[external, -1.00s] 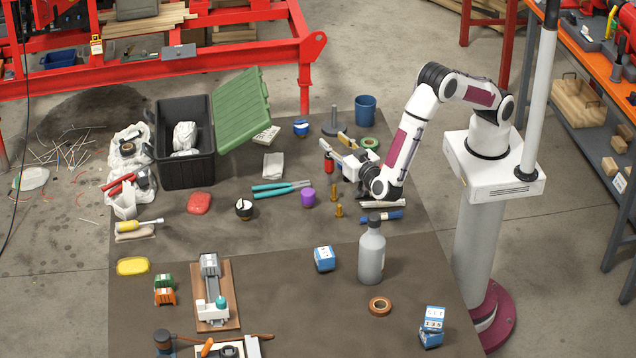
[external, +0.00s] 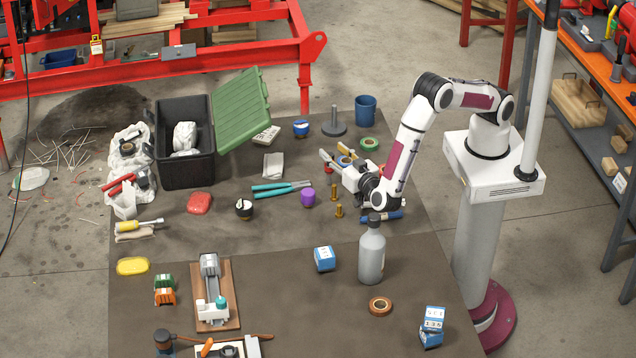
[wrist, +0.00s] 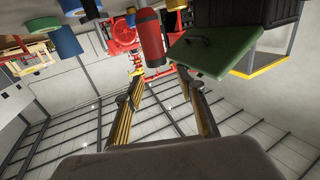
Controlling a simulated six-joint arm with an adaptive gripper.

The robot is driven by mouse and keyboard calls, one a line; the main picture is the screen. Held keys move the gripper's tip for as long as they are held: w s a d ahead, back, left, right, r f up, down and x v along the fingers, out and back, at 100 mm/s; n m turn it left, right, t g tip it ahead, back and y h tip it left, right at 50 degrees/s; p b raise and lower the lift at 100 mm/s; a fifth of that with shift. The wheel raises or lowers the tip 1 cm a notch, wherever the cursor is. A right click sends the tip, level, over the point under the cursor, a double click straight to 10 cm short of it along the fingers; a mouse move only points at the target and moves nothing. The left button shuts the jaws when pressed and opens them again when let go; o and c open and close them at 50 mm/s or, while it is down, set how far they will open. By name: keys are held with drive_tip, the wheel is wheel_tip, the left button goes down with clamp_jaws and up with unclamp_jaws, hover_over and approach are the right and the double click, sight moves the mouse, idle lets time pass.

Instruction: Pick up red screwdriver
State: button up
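A red cylinder (wrist: 151,38) with a dark end, perhaps the red screwdriver's handle, shows in the wrist view, just beyond my gripper's fingertips and apart from them. I cannot make out a red screwdriver clearly in the external view; my gripper may hide it. My gripper (external: 349,153) is over the table's right rear part, its fingers spread and pointing toward the back. In the wrist view my gripper (wrist: 163,92) shows two separated fingers with yellowish inner faces and nothing held between them.
A blue cup (external: 365,110), a dark disc with a post (external: 334,124) and a green tape roll (external: 368,144) stand behind my gripper. Teal-handled pliers (external: 280,189) and a purple-topped object (external: 308,196) lie left of it. A grey bottle (external: 371,254) stands in front.

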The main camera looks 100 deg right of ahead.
sight(330, 154)
drive_tip(key=shift+w+d+f, duration=0.3)
drive_tip(key=shift+d+f, duration=0.35)
drive_tip(key=shift+d, duration=0.1)
drive_tip(key=shift+w+d+f, duration=0.25)
drive_tip(key=shift+d+f, duration=0.35)
drive_tip(key=shift+d, duration=0.1)
clamp_jaws()
